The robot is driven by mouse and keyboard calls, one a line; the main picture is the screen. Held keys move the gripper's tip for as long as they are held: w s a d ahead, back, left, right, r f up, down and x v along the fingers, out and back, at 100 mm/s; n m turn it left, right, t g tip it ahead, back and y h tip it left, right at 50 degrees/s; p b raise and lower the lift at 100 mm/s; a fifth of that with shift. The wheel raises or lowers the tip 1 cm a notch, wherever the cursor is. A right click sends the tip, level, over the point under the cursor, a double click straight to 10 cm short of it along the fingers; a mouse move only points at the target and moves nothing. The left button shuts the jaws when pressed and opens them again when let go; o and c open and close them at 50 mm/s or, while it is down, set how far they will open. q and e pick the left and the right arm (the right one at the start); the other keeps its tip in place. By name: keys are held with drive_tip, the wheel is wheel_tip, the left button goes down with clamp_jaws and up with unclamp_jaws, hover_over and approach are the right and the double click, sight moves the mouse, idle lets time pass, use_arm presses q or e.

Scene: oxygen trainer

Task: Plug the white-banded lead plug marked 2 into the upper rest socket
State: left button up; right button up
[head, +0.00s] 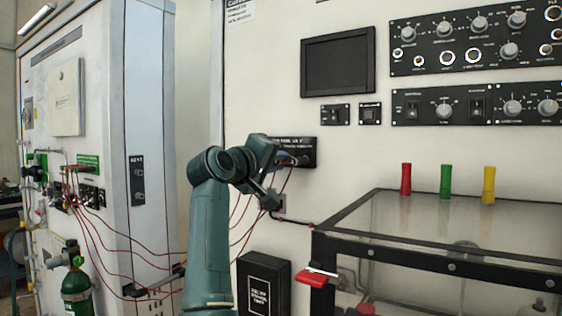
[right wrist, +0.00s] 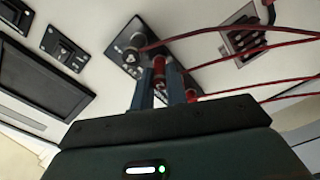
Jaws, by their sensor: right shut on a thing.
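My right gripper (head: 282,158) is at the black socket panel (head: 307,152) on the white wall. In the right wrist view its fingers (right wrist: 166,78) are shut on a lead plug (right wrist: 174,76) with a red body, close to the panel (right wrist: 150,57). The white band and number cannot be made out, and I cannot tell if this plug's tip is in a socket. A narrow black plate (head: 138,180) that seems to read REST is on the left cabinet. My left gripper is out of view.
Red leads (head: 105,235) hang between the left cabinet and the wall panel. A glass-topped case (head: 440,235) with red, green and yellow posts stands at right. A green cylinder (head: 76,285) is at lower left. A dark screen (head: 338,62) is above the panel.

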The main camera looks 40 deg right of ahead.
drive_tip(key=shift+a, duration=0.2)
clamp_jaws()
drive_tip(key=shift+b+v, duration=1)
drive_tip(key=shift+v, duration=1.35)
drive_tip(key=shift+s, duration=0.1)
